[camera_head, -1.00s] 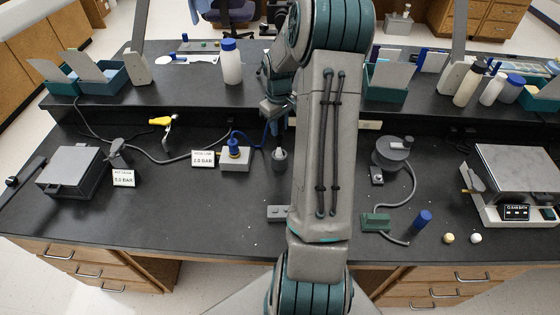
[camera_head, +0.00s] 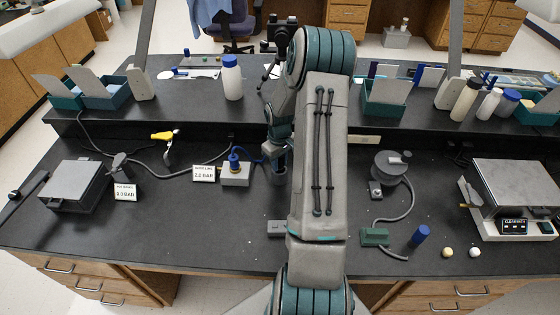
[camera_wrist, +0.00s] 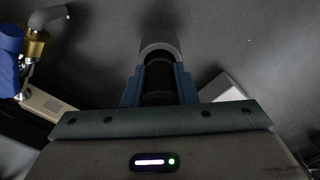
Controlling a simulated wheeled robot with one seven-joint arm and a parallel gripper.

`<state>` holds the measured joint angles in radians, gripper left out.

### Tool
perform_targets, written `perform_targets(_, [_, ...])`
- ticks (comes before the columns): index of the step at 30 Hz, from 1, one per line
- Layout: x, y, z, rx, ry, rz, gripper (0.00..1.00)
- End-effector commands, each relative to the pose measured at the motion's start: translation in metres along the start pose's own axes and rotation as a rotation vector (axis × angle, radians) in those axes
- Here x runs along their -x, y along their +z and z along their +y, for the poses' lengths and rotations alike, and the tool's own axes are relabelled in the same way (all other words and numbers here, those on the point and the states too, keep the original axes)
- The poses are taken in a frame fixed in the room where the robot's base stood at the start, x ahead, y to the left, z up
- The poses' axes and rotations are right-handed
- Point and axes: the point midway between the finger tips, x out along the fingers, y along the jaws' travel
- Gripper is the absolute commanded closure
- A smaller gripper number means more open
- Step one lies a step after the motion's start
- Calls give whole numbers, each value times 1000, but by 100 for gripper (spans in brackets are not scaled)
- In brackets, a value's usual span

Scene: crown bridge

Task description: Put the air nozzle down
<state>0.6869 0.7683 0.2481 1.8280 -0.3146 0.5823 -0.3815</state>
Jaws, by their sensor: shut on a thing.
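My gripper (camera_head: 277,158) is low over the bench, left of my forearm. In the wrist view my gripper (camera_wrist: 158,92) has its two blue fingers shut on a black cylinder, taken as the air nozzle (camera_wrist: 158,78). The nozzle's far end is at a grey round holder (camera_wrist: 160,46), which partly surrounds it in that view. I cannot tell how deep it sits. In the head view the holder (camera_head: 279,178) shows just below the gripper, and the nozzle is mostly hidden by the fingers. A blue hose (camera_head: 255,152) runs from the regulator towards the gripper.
The blue-topped regulator box (camera_head: 235,174) with a 2.0 BAR sign (camera_head: 204,174) stands close left. A small grey block (camera_head: 277,228) lies in front. A raised shelf (camera_head: 200,100) runs behind. The front-left bench is clear.

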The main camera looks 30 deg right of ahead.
Motion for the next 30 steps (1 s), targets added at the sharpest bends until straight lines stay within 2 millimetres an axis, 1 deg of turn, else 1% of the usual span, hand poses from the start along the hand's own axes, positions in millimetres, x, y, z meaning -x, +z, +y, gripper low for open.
perform_targets(4, [-6, 0, 0, 1, 0, 0, 98])
perform_targets(5, [-4, 0, 0, 1, 0, 0, 66])
perform_targets(6, [-4, 0, 0, 1, 0, 0, 55])
perform_targets(7, [-4, 0, 0, 1, 0, 0, 53])
perform_targets(15, [-3, 0, 0, 0, 0, 0, 53])
perform_targets(20, [5, 0, 1, -1, 2, 2, 53])
perform_targets(23, [20, 0, 1, -3, 3, 3, 53])
perform_targets(30, [68, -1, 1, -1, 3, 3, 53])
